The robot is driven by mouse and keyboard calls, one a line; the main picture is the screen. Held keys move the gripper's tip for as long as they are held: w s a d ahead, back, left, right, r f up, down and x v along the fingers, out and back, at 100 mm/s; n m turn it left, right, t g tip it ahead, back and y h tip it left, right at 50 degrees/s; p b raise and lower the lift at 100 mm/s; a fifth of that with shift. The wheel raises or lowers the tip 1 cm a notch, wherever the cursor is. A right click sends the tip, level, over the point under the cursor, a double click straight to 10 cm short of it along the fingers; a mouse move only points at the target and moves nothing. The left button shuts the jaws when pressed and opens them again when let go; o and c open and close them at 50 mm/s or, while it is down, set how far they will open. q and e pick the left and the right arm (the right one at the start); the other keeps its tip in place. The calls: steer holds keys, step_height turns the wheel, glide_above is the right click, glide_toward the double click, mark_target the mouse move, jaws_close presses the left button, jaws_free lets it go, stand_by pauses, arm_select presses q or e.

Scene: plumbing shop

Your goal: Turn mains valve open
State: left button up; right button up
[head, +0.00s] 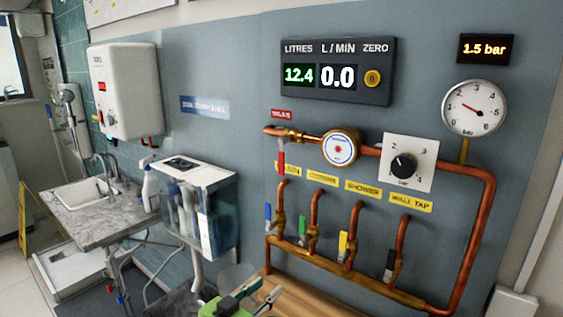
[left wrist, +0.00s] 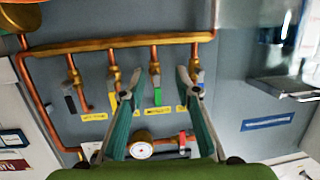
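The mains valve (head: 285,133) sits at the left end of the upper copper pipe, under a red label (head: 282,114). Its red lever (head: 281,157) hangs straight down, across the pipe. In the left wrist view, which is upside down, the red lever (left wrist: 182,142) shows between my fingers near their base. My left gripper (head: 262,288) is at the bottom of the head view, below the valve and lower manifold. In the left wrist view its fingers (left wrist: 159,82) are spread apart with nothing held. My right gripper is not in view.
Blue (head: 268,217), green (head: 303,228), yellow (head: 343,245) and black (head: 390,262) levers hang on branch pipes below. A round meter (head: 340,148), pressure knob (head: 404,165) and gauge (head: 474,108) lie rightward. A clear tank (head: 194,205) stands left. The display reads 0.0 L/min.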

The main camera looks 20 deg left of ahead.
arm_select(q)
steer(key=w+a+r+t+h, duration=0.25)
steer(key=w+r, duration=0.25)
steer(key=r, duration=0.7)
steer(key=m+t+h, duration=0.1)
steer(key=t+h, duration=0.1)
steer(key=t, duration=0.1)
glide_toward(281, 162)
steer(key=shift+y, duration=0.35)
steer(key=p+x, duration=0.4)
steer(key=x, duration=0.6)
steer(key=shift+w+d+r+p, duration=0.1)
steer(key=shift+d+r+p, duration=0.05)
steer(key=shift+p, duration=0.2)
steer(key=shift+c, duration=0.4)
jaws_close()
